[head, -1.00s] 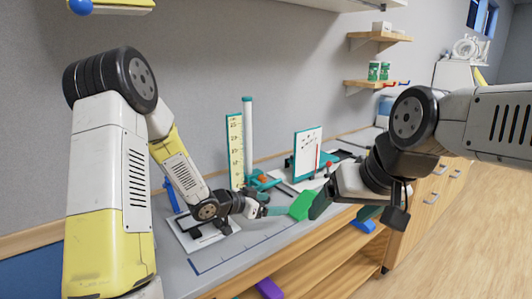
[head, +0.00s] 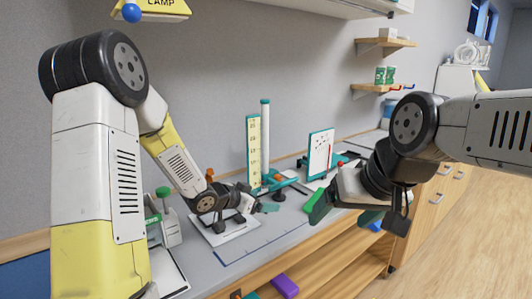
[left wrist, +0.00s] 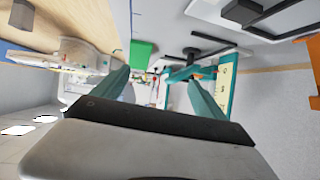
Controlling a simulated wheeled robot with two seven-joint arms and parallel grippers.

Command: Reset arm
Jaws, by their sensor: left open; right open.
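My left gripper (head: 268,208) has teal fingers and hangs low over the grey counter (head: 262,241), in front of the yellow ruler stand. In the left wrist view its two fingers (left wrist: 158,90) are spread apart with nothing between them. My right gripper (head: 345,215) is at the counter's front edge on the right, with dark teal fingers apart and no object seen in them. A green block (head: 313,201) lies on the counter between the two grippers. It also shows in the left wrist view (left wrist: 143,53), beyond the fingers.
A yellow ruler stand (head: 254,150) with a white tube (head: 265,140) stands at the back. A whiteboard (head: 320,152) on a teal base is further right. A green-topped device (head: 163,215) stands left, beside my arm. A purple block (head: 285,286) lies on the lower shelf.

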